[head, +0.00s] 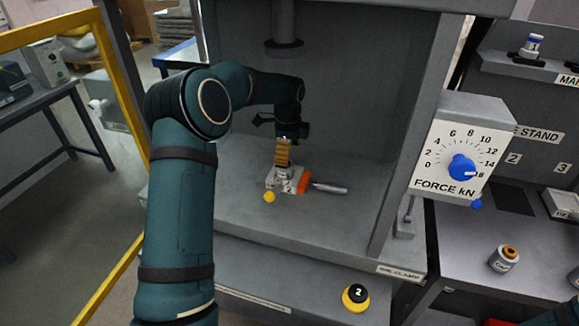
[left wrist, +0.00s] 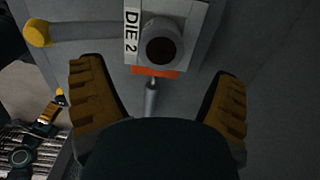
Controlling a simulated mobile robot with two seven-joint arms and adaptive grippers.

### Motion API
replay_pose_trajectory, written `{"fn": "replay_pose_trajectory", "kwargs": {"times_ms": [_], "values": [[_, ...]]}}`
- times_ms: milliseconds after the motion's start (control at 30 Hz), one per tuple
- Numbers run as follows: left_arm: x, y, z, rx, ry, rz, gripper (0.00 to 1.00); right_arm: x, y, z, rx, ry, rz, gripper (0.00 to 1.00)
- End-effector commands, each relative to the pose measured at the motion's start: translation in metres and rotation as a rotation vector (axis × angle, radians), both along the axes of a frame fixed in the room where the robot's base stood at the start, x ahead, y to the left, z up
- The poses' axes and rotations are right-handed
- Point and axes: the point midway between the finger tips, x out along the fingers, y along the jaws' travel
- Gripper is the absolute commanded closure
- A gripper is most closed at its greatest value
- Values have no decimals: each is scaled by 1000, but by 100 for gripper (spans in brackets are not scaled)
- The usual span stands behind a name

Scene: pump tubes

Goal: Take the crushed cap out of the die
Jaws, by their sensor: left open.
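The die (head: 283,181) is a small pale block on the press bed, with an orange part on its right side. In the left wrist view the die (left wrist: 191,27) carries a "DIE 2" label. A round grey piece with a dark brown centre (left wrist: 160,48) sits on it; I cannot tell whether this is the crushed cap or the die's opening. My left gripper (head: 283,160) points down above the die. In the left wrist view its fingers (left wrist: 158,75) are wide apart, with nothing held between them. My right gripper is not in view.
The press ram (head: 284,48) hangs above and behind. A grey rod (head: 330,188) extends right from the die, and a yellow knob (head: 268,197) is in front. The press frame post (head: 400,150) stands at right. A force dial (head: 461,168) and labelled grey cup (head: 503,260) are further right.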

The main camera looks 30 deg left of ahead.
Motion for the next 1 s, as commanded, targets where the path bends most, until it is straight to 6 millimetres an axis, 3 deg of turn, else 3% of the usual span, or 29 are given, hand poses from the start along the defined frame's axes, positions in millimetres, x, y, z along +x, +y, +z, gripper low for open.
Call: {"fn": "replay_pose_trajectory", "kwargs": {"times_ms": [500,767,867,1000], "values": [[0,4,-60,0,1,-1,12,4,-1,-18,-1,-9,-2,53],[0,4,-63,0,-1,0,12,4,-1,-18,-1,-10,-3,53],[0,4,-63,0,-1,0,41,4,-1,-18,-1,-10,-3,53],[0,4,-63,0,-1,0,90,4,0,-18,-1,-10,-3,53]]}}
